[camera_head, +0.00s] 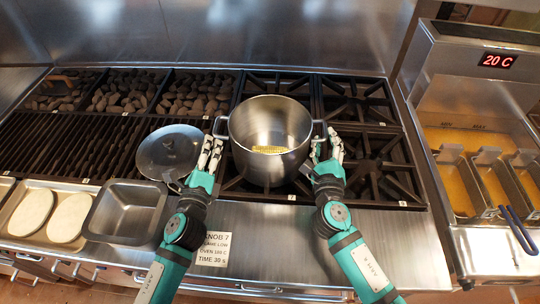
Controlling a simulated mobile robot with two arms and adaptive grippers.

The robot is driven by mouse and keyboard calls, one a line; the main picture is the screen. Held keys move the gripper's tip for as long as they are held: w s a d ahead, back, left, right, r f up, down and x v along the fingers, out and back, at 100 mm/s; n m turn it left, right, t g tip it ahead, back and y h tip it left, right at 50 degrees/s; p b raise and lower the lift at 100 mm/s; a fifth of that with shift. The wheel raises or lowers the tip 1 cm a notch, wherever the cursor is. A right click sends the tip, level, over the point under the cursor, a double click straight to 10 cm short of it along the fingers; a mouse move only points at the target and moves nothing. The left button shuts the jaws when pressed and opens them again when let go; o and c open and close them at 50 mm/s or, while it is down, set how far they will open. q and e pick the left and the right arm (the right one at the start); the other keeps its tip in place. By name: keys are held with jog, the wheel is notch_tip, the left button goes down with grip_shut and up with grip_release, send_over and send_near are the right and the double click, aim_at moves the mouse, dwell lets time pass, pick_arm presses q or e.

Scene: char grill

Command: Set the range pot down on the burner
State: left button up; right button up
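A steel range pot (270,172) stands upright over the front burner (237,184) on the left of the burner section. Something yellow (269,149) lies in its bottom. I cannot tell whether its base touches the grate. My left gripper (211,152) is at the pot's left handle (221,127). My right gripper (329,149) is at its right handle (320,131). The fingers overlap the handle ends in this view, so I cannot tell whether either gripper is closed on its handle.
A square steel pan (125,212) and a tray with two pale flat rounds (68,217) are at the front left. A card (214,247) reads KNOB 7. Fryer baskets (492,185) stand at right. The right burners (372,150) are clear.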

jog(key=s, duration=0.5)
jog(key=shift+s+a, duration=0.35)
